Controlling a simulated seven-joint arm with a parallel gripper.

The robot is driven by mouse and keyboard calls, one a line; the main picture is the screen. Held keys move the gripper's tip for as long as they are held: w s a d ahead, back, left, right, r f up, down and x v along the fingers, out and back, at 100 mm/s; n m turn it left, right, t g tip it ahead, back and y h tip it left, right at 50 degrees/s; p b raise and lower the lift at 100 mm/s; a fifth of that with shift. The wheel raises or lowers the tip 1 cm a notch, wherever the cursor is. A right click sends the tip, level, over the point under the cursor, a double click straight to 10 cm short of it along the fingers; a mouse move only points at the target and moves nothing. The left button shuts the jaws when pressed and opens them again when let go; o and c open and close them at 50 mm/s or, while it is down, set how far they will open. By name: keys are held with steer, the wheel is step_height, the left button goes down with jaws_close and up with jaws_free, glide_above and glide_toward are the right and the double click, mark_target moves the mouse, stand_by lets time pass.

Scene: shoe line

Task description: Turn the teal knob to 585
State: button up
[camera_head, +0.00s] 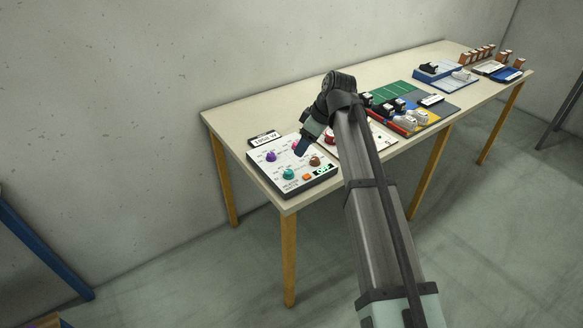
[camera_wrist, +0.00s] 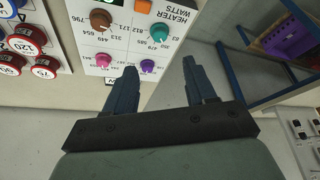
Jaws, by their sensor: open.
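The teal knob (camera_head: 288,174) sits at the front left of a white control panel (camera_head: 291,187) at the near end of the table. It also shows in the wrist view (camera_wrist: 147,38), with small numbers printed around it. Its pointer setting is too small to read. My gripper (camera_head: 301,149) hangs above the panel and covers part of it in the head view. In the wrist view my gripper (camera_wrist: 160,65) is open and empty, its fingers apart and clear of the teal knob. The purple knob (camera_wrist: 148,66) shows between the fingertips.
The panel also carries a brown knob (camera_head: 315,161), a pink knob (camera_wrist: 103,60), an orange button (camera_head: 307,177) and a green OFF display (camera_head: 321,169). A board with red round parts (camera_wrist: 30,38) lies beside the panel. Trays and shoes fill the table farther right.

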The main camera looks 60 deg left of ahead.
mark_target(289, 171)
steer(key=x, duration=1.2)
steer(key=shift+f, duration=0.1)
steer(key=shift+c, duration=0.4)
jaws_close()
